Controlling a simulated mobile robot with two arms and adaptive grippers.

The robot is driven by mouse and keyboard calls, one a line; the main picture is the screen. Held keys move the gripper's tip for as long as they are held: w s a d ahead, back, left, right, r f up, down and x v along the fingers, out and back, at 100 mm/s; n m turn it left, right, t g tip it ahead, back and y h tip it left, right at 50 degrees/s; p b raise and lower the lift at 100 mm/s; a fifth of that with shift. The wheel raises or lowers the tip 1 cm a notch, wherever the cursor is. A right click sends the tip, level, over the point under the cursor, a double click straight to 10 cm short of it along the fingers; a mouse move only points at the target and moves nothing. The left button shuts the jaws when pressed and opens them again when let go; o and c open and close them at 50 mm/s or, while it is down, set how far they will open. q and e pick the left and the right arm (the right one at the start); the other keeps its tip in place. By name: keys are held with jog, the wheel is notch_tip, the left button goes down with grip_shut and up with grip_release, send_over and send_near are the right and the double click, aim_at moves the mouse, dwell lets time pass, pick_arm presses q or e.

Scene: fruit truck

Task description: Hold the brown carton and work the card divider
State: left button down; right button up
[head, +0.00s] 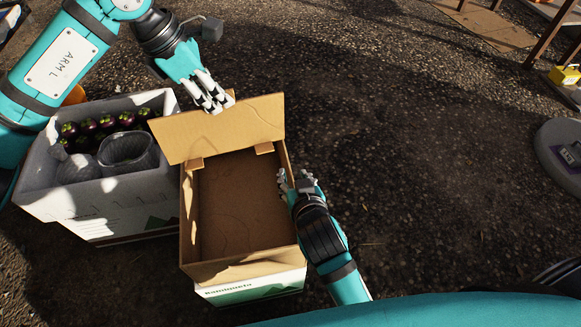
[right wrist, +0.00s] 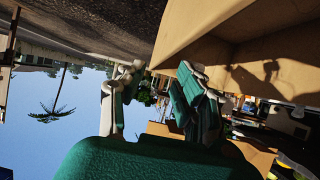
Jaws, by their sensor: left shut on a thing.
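The brown carton (head: 238,270) stands open on the ground in the middle of the head view, and its inside looks empty. The card divider (head: 240,122) is a tan panel across the carton's far end, wider than the carton and tilted. My left gripper (head: 222,102) is shut on the divider's top edge.
The dark ground between carton and scale is clear.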

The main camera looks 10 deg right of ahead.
aim_at(290, 168)
jog(key=x, duration=0.7)
jog(key=shift+w, duration=0.2)
jog(key=shift+c, duration=0.2)
grip_shut()
dwell(0.8)
